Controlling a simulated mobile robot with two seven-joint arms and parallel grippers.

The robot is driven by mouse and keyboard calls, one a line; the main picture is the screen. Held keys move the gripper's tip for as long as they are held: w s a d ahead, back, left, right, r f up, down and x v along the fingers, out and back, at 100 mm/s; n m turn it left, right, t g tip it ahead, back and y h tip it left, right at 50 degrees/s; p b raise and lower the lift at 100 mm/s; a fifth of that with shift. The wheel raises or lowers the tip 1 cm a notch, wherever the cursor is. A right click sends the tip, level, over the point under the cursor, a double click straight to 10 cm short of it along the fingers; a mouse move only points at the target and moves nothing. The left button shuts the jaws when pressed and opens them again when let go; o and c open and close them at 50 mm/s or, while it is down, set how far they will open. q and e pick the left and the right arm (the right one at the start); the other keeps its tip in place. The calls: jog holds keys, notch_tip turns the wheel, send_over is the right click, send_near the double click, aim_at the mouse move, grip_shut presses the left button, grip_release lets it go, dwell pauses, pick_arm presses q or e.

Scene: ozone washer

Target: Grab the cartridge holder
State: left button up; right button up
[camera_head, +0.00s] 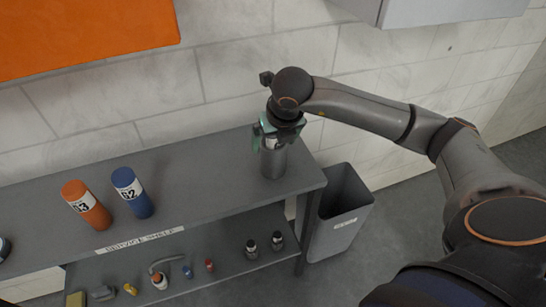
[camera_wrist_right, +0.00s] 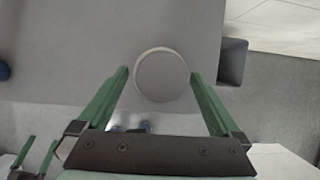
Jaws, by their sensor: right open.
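The cartridge holder seems to be the grey cylinder (camera_head: 273,162) with a pale label, upright near the right end of the shelf top. My right gripper (camera_head: 272,140) is over its upper part, pointing down, and hides its top. In the right wrist view, the cylinder's round grey top (camera_wrist_right: 162,75) lies between the two green fingers of the right gripper (camera_wrist_right: 159,76). The fingers are open, with a gap on each side. What looks like my left gripper (camera_wrist_right: 36,145) shows small at the lower left of that view, fingers apart, empty.
An orange cylinder (camera_head: 87,206) and a blue cylinder (camera_head: 133,193) stand left on the shelf top (camera_head: 205,185). Several small items lie on the lower shelf (camera_head: 215,240). A grey bin (camera_head: 340,215) stands right of the shelf. A tiled wall (camera_head: 240,65) is behind.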

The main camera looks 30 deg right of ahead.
jog(key=shift+x, duration=1.3)
jog(key=c, duration=1.3)
jog(key=shift+r, duration=0.1)
jog(key=shift+c, duration=0.2)
jog(key=shift+r, duration=0.15)
